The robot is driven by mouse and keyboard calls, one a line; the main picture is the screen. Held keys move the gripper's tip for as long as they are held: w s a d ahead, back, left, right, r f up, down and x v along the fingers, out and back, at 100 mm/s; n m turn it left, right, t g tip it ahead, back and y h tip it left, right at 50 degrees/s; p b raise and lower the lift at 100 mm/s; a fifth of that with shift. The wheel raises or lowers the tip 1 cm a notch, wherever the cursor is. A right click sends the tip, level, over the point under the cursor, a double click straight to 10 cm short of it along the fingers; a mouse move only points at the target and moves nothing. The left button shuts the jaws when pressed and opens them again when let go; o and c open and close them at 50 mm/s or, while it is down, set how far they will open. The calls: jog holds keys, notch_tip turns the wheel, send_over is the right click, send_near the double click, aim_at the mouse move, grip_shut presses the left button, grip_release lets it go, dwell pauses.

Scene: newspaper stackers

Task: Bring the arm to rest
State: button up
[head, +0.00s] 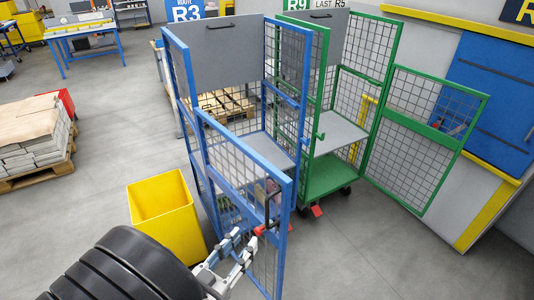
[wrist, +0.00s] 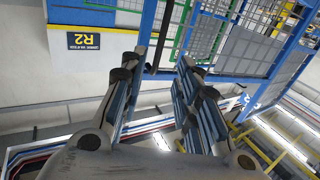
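My gripper (head: 243,244) is in the lower middle of the head view, in front of the blue cage's swung-out door (head: 245,165). Its two fingers are apart, and in the wrist view my gripper (wrist: 163,66) shows a clear gap with nothing clamped. A black door handle (head: 270,203) is close to the fingertips. In the wrist view a dark bar (wrist: 163,38) appears just beyond the tips; I cannot tell whether it touches them. A small red part (head: 260,230) is at the fingertips in the head view.
A yellow bin (head: 168,215) stands left of the gripper. The green cage (head: 340,165), its door (head: 425,130) open, stands right of the blue one. A pallet of paper stacks (head: 32,135) is at far left.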

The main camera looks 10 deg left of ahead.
jog(key=w+a+r+g+y, duration=0.1)
jog(key=w+r+g+y, duration=0.45)
jog(key=w, duration=0.55)
jog(key=s+d+r+n+y, duration=0.2)
jog(key=d+r+y, duration=0.35)
jog(key=r, duration=0.25)
jog(key=s+d+n+g+h, duration=0.2)
jog(key=s+d+g+h, duration=0.2)
jog(key=s+d, duration=1.7)
jog(key=shift+s+d+f+n+g, duration=0.35)
jog(key=shift+s+g, duration=0.2)
jog(key=shift+g, duration=0.7)
